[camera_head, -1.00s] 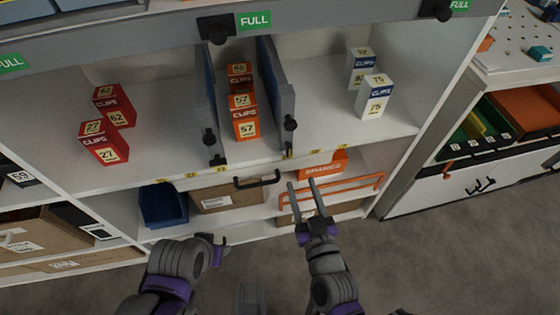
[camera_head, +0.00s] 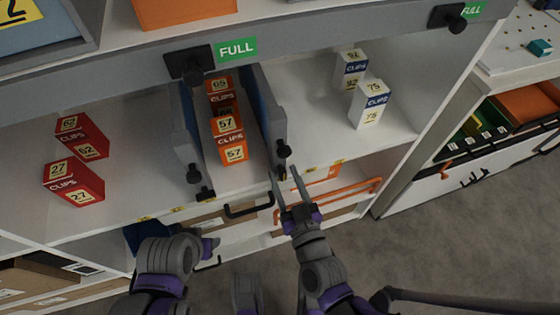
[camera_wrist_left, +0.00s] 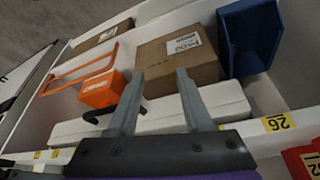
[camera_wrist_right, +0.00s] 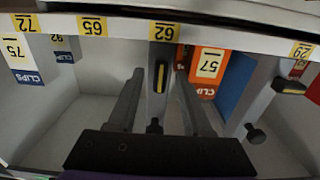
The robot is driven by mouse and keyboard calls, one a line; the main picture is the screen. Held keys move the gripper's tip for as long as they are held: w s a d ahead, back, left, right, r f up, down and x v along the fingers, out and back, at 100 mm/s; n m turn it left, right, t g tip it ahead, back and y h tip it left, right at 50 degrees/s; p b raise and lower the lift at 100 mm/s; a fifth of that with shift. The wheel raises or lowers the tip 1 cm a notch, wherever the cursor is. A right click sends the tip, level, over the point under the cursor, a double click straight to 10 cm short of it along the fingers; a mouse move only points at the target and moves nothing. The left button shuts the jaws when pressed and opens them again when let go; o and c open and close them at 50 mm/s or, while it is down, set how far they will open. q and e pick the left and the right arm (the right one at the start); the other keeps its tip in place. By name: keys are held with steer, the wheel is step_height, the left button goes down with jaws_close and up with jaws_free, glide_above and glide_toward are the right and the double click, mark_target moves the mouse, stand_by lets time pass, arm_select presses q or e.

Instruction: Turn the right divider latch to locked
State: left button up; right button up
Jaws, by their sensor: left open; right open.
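The right divider (camera_head: 268,110) stands upright on the upper shelf, right of the orange clip boxes. Its small black latch with a yellow strip (camera_wrist_right: 160,77) is at the divider's front foot, lying in line with the divider. A black knob (camera_head: 283,149) sits higher on the divider. My right gripper (camera_head: 283,172) is open at the shelf's front edge. In the right wrist view its fingers (camera_wrist_right: 158,82) appear either side of the latch; contact cannot be told. My left gripper (camera_wrist_left: 161,75) is open and empty, facing the lower shelf.
The left divider (camera_head: 190,135) has its own latch (camera_wrist_right: 288,86), turned crosswise. Orange clip boxes (camera_head: 228,140) stand between the dividers, red ones (camera_head: 75,182) to the left, white ones (camera_head: 370,103) to the right. Below are a black handle (camera_head: 248,210) and an orange rail (camera_head: 345,195).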

steer(key=shift+w, duration=0.15)
steer(key=shift+c, duration=0.2)
jaws_close()
